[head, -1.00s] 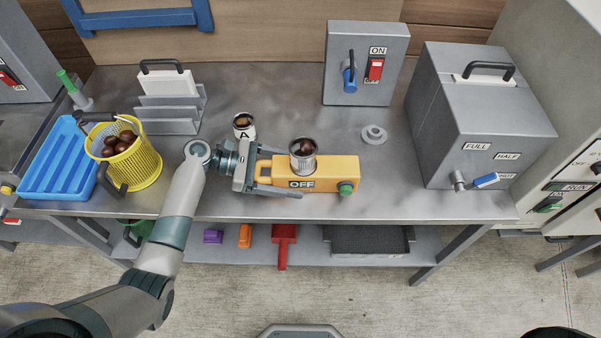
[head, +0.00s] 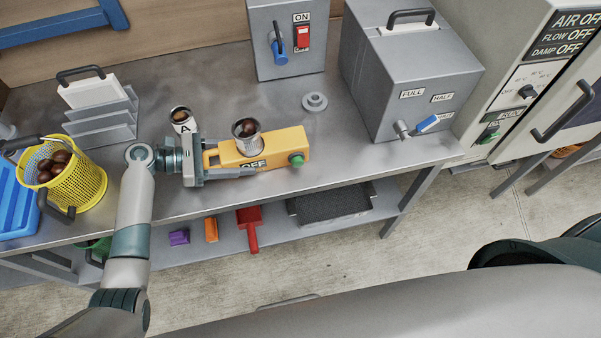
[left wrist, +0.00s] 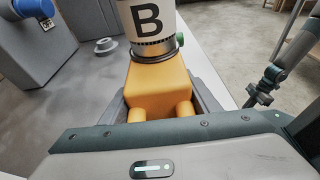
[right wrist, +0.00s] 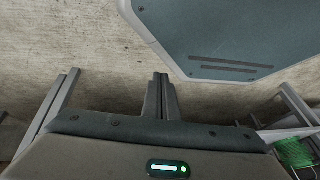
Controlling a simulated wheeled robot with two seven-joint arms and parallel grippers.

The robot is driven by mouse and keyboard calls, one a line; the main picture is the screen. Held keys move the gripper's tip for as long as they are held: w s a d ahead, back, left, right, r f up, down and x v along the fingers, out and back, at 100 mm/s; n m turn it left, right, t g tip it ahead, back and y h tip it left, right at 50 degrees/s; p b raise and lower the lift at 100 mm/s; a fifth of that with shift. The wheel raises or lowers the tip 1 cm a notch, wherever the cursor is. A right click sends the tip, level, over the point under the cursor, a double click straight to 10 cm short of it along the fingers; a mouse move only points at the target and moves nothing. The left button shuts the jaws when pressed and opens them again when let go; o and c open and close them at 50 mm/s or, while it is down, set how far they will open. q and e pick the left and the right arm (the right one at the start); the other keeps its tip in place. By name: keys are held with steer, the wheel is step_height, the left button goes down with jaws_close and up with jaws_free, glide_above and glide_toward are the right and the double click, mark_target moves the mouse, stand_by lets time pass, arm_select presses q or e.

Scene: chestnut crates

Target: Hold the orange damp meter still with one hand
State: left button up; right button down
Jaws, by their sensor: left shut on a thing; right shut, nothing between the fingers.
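The orange damp meter (head: 289,143) lies on the grey bench, with an "OFF" display on its front and a green knob at its right end. A cup of chestnuts (head: 247,137) stands on it; the left wrist view shows a "B" on this cup (left wrist: 150,22). My left gripper (head: 232,162) is shut on the left end of the meter. In the left wrist view its fingers lie along both sides of the orange body (left wrist: 160,80). My right gripper (right wrist: 161,82) is shut and empty over the floor, away from the bench.
Cup A (head: 183,121) stands just behind my left gripper. A yellow basket of chestnuts (head: 83,188) and a blue tray (head: 14,208) are at left. A grey weight (head: 315,102), switch box (head: 262,45) and large grey box (head: 385,70) stand behind and right.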

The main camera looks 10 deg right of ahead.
mark_target(299, 164)
steer(key=w+a+r+m+t+y, duration=0.1)
steer(key=w+a+r+m+t, duration=0.2)
steer(key=w+a+r, duration=0.5)
steer(key=w+a+r+m+t+y, duration=0.1)
steer(key=w+r+m+t, duration=0.3)
steer(key=r, duration=0.8)
steer(key=w+r+m+t+h, duration=0.1)
steer(key=r+m, duration=0.4)
steer(key=r, duration=0.9)
steer(key=w+r+m+t+h, duration=0.2)
steer(key=w+r+m+t, duration=0.1)
steer(key=r, duration=1.1)
steer(key=m+t, duration=0.1)
steer(key=m, duration=0.1)
steer(key=shift+w+m+t, duration=0.2)
steer(key=shift+m+t, duration=0.1)
steer(key=shift+t, duration=0.1)
steer(key=shift+w+d+f, duration=0.1)
steer(key=w, duration=1.4)
steer(key=shift+a+f, duration=0.2)
steer(key=shift+a, duration=0.05)
